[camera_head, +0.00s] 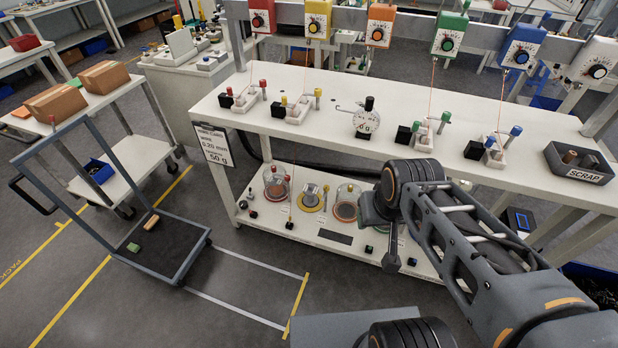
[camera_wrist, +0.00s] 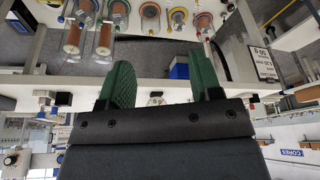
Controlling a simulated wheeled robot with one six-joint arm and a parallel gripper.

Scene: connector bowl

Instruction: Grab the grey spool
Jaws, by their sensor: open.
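The grey spool (camera_head: 312,191) stands on a yellow round base on the lower shelf of the long white bench, between two copper-coloured spools. It looks to be inside a clear cover. In the wrist view, a greyish spool on a yellow base (camera_wrist: 178,15) shows small near the top edge and looks like the same one. My gripper (camera_wrist: 163,72) is open, with two green fingers apart and nothing between them. It is apart from the spool. In the head view my arm hides part of the shelf to the right of the spools.
The bench top (camera_head: 330,131) overhangs the lower shelf (camera_head: 268,218). A dial gauge (camera_head: 366,122) and a scrap bin (camera_head: 580,162) stand on top. A hanging card (camera_head: 214,146) is at the bench's left end. A dark cart (camera_head: 165,246) stands left; the floor between is open.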

